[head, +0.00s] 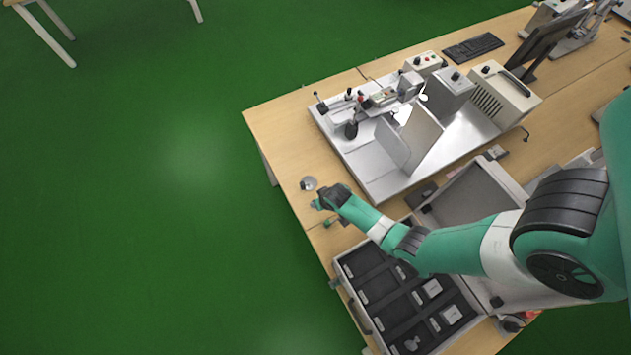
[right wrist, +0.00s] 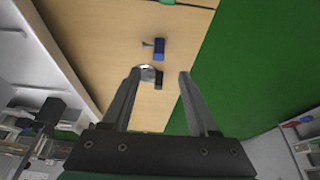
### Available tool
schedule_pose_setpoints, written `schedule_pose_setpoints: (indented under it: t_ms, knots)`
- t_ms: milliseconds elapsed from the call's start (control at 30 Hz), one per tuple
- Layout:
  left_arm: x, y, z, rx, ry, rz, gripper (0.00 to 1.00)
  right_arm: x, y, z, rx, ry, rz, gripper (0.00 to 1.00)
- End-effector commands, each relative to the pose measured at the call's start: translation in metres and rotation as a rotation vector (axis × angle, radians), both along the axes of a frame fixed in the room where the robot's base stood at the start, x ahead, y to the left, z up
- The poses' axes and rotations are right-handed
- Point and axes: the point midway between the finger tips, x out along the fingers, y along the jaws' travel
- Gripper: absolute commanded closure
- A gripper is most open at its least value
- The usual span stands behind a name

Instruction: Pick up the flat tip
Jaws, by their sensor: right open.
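My right gripper (head: 318,204) is above the near left edge of the wooden table in the head view. In the right wrist view its two fingers (right wrist: 158,72) are apart, with nothing held between them. Beyond the fingertips, a round silvery piece (right wrist: 147,73) and a small dark piece (right wrist: 158,83) show on the table between the fingers. A blue piece (right wrist: 159,50) lies farther up, with a small grey pointed piece (right wrist: 147,44) beside it. I cannot tell for sure which is the flat tip. The silvery piece (head: 308,183) also shows in the head view. My left gripper is not in view.
A metal test fixture (head: 370,178) stands on the table (head: 285,125) behind the gripper. An open case (head: 400,310) with dark compartments lies nearer. A keyboard (head: 473,47) and a grey instrument box (head: 505,92) are at the back. Green floor (head: 150,200) lies left of the table.

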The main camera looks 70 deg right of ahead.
Motion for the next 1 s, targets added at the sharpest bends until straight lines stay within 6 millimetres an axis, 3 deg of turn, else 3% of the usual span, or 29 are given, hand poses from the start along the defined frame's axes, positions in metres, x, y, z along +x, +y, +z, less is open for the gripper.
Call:
schedule_pose_setpoints:
  t_ms: [33, 100, 367, 700, 967, 1000]
  knots:
    - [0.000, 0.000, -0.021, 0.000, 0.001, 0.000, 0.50, 0.004, -0.003, -0.020, -0.001, -0.002, -0.001, 0.40]
    - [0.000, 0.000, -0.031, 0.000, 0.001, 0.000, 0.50, 0.007, -0.005, -0.029, 0.000, -0.001, -0.001, 0.40]
    - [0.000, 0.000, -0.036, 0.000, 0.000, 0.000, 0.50, 0.010, -0.009, -0.032, 0.000, -0.001, -0.001, 0.40]
    - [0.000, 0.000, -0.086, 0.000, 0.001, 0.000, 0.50, 0.023, -0.022, -0.079, 0.000, -0.001, -0.001, 0.40]
    - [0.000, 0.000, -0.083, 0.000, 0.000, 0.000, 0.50, 0.024, -0.023, -0.076, -0.001, -0.001, 0.000, 0.40]
    - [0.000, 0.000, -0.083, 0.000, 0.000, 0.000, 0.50, 0.024, -0.023, -0.076, -0.001, -0.001, 0.000, 0.47]
